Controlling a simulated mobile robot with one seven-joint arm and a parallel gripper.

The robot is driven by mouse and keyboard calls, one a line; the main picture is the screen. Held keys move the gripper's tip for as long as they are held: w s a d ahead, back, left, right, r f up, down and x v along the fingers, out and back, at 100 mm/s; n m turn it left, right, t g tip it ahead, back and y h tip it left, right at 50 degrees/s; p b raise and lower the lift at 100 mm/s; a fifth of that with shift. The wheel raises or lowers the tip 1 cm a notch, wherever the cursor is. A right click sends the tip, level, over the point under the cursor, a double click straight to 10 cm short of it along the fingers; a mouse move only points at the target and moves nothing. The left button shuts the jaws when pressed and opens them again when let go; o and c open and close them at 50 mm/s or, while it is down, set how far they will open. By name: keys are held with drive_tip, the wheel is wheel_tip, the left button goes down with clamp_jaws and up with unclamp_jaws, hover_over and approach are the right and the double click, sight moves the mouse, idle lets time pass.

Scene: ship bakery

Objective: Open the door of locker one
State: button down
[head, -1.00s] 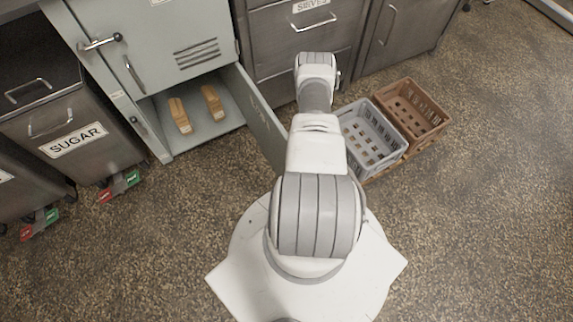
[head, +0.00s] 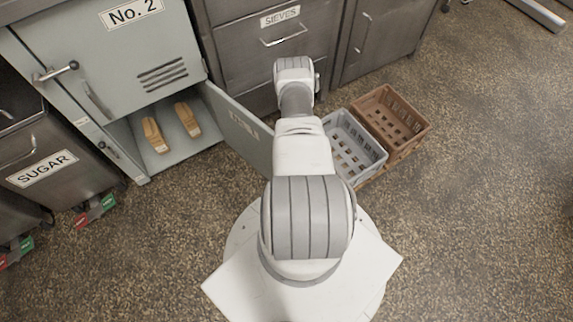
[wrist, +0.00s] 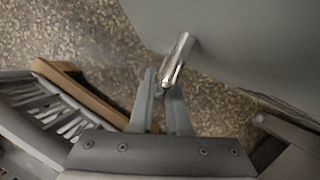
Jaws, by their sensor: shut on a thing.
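The lower locker door (head: 236,118) stands swung well out from the grey-green locker, with its open compartment (head: 133,127) showing. The label on this door is too oblique to read. My gripper (wrist: 162,80) shows in the wrist view, its fingers closed at a shiny metal handle (wrist: 178,58) on a smooth grey-green panel (wrist: 235,40). In the head view my arm hides the gripper and the door's outer end. The upper door, No. 2 (head: 112,50), is shut, with its own lever handle (head: 56,72).
A pair of wooden clog-like items (head: 153,134) lies in the compartment. A grey crate (head: 352,142) and a brown crate (head: 395,118) stand right of my arm.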

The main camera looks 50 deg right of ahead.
drive_tip(key=shift+w, duration=0.2)
drive_tip(key=c, duration=0.9)
unclamp_jaws()
drive_tip(key=shift+s, duration=0.1)
drive_tip(key=shift+r, duration=0.1)
drive_tip(key=p+v, duration=0.5)
drive_tip(key=v, duration=1.2)
drive_tip(key=shift+r, duration=0.1)
drive_tip(key=shift+s, duration=0.1)
